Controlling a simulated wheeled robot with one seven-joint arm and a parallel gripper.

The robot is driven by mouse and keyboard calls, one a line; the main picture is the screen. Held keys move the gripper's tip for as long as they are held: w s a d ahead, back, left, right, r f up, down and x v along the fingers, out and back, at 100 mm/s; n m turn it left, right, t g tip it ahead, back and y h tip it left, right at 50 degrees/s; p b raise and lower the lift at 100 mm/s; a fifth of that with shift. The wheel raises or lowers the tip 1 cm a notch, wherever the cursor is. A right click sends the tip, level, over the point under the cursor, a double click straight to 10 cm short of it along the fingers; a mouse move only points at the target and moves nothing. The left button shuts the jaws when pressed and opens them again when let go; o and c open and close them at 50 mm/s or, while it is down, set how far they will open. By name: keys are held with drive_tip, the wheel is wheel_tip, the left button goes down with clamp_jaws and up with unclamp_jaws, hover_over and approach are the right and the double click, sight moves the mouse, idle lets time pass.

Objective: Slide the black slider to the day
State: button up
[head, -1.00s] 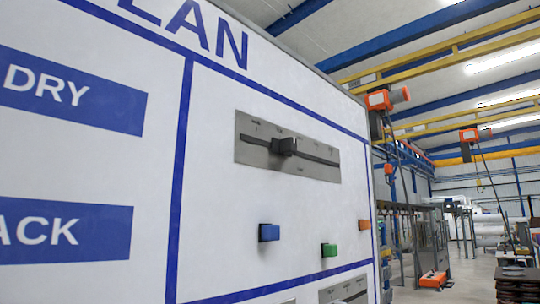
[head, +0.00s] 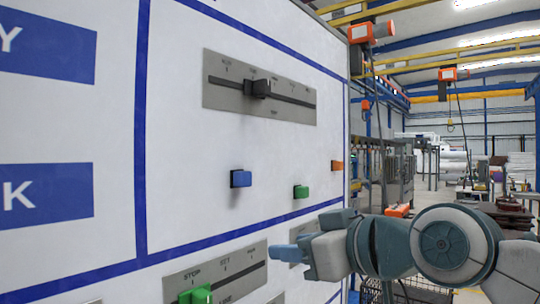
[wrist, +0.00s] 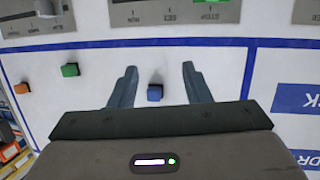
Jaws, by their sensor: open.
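The black slider (head: 258,88) is a small block on a dark slot in a grey plate (head: 225,98), high on the white board. It stands a little left of the slot's middle. Small labels run along the plate, too small to read surely, so I cannot tell which is day. My gripper (head: 285,251) is well below the slider, apart from it, at the lower right. In the wrist view my gripper (wrist: 158,72) has its two fingers spread, with a blue knob (wrist: 155,92) showing between them. The black slider does not show in the wrist view.
A green knob (head: 301,191) and an orange knob (head: 337,165) stick out to the right of the blue knob. A lower plate (head: 240,270) carries a green slider (head: 196,295). The board ends at the right, with the hall beyond it.

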wheel_tip(320, 180, up, 15)
drive_tip(key=w+d+n+t+y+p, duration=0.1)
drive_tip(key=w+d+n+y, duration=0.15)
drive_tip(key=y, duration=0.25)
drive_tip(key=t+y+p, duration=0.2)
drive_tip(key=y, duration=0.1)
approach(268, 87)
drive_tip(key=shift+m, duration=0.45)
drive_tip(key=p+x, duration=0.4)
drive_tip(key=x, duration=0.4)
drive_tip(key=shift+a+r+p, duration=0.1)
drive_tip(key=shift+r+p, duration=0.1)
drive_tip(key=shift+p, duration=0.1)
drive_tip(key=shift+w+a+r, duration=0.15)
drive_tip(key=shift+w+a, duration=0.3)
clamp_jaws()
